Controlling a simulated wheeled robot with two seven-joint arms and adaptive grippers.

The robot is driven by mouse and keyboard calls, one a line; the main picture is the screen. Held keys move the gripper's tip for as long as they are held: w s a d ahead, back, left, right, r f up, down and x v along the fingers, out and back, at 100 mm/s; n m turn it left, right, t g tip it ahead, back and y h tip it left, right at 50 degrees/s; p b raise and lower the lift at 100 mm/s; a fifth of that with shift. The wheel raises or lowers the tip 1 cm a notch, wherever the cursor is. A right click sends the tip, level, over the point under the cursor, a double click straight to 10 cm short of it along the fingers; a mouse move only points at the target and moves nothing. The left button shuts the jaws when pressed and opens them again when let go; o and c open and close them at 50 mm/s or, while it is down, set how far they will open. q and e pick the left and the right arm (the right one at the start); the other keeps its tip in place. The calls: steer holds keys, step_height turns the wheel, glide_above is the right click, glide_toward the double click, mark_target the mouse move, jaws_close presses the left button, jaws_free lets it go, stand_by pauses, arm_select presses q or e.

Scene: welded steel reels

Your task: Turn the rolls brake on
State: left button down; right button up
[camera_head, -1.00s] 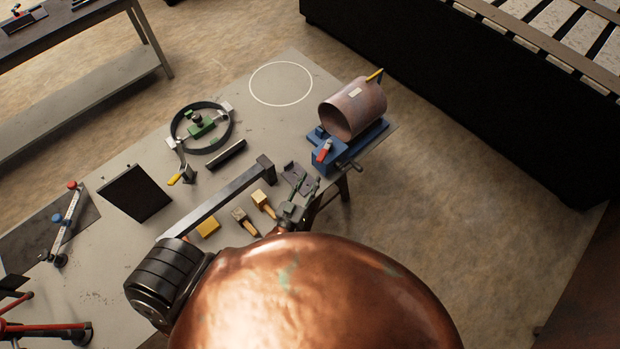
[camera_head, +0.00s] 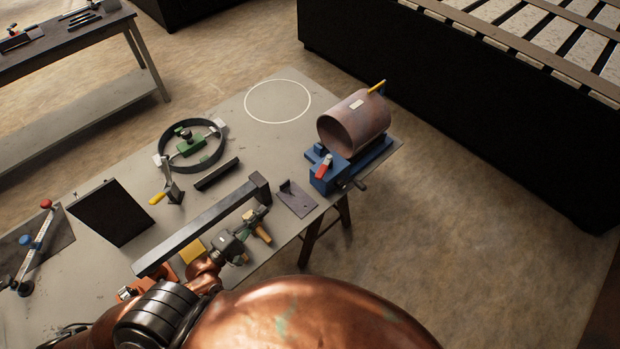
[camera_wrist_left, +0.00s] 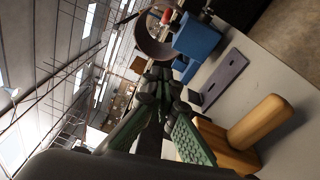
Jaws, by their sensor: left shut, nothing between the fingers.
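A rusty-brown roll (camera_head: 360,122) lies on its side on a blue stand (camera_head: 372,157) at the table's right end. A red-tipped lever (camera_head: 324,167) sits on the blue block at the stand's near end, and a dark crank sticks out beside it. My left gripper (camera_head: 264,212) is shut and empty over the wooden-handled tools, apart from the stand. In the left wrist view, its green-padded fingers (camera_wrist_left: 160,78) point toward the blue stand (camera_wrist_left: 197,38) and the roll (camera_wrist_left: 153,46). The red lever (camera_wrist_left: 168,16) shows only small there. My right gripper is not in view.
A dark bracket plate (camera_head: 297,199) lies between my left gripper and the stand. A long grey bar (camera_head: 205,226) and a black ring with a green hub (camera_head: 191,146) lie to the left. A yellow-ended lever (camera_head: 157,198) stands near the ring. The table is clear around the white circle (camera_head: 277,101).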

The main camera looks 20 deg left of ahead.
mark_target(324, 167)
arm_select(q)
steer(key=d+p+x, duration=0.2)
steer(key=p+x, duration=0.1)
steer(key=x, duration=0.7)
steer(key=s+d+p+x, duration=0.1)
steer(key=d+p+x, duration=0.1)
steer(key=x, duration=0.8)
steer(key=shift+w+r+p, duration=0.35)
steer(key=shift+r+p, duration=0.1)
steer(key=shift+p, duration=0.15)
